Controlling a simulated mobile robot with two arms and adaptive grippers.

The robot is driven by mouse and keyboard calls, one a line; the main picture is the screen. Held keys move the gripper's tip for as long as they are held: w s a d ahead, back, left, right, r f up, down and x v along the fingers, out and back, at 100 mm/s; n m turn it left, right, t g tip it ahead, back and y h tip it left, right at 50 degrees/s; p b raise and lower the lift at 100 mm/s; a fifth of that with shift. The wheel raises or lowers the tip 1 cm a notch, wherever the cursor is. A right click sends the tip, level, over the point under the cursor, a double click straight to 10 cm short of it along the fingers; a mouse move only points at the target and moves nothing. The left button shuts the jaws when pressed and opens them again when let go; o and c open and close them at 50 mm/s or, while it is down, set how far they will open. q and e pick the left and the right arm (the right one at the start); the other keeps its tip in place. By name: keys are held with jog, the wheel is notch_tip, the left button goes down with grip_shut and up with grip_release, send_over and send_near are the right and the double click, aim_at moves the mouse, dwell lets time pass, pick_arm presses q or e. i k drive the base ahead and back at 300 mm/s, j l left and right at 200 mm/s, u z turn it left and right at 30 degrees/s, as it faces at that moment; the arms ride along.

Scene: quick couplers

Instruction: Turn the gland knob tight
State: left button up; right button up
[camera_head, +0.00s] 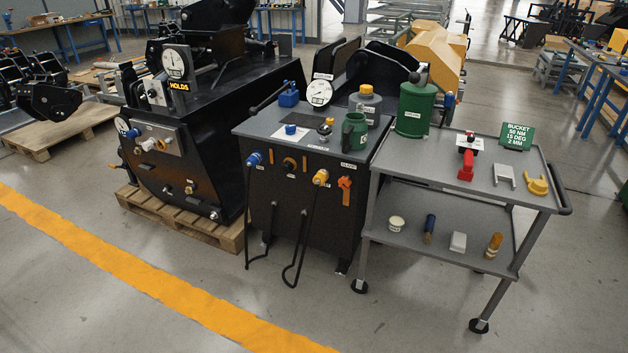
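A small dark and metallic knob-like fitting (324,131) stands on top of the dark cabinet (300,215). Neither of my grippers is in view.
A grey two-shelf cart (430,190) adjoins the cabinet on the right, with a green canister (416,108) and a red tool (466,165). A green jug (354,134) stands on the cabinet. A black machine (190,130) sits left on a pallet (190,225). The front floor is clear.

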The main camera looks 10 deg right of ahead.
aim_at(344, 183)
jog(key=i+j, duration=0.15)
jog(key=i, duration=0.3)
jog(key=i+j, duration=0.15)
jog(key=i, duration=0.25)
jog(key=i+j, duration=0.15)
jog(key=i, duration=0.3)
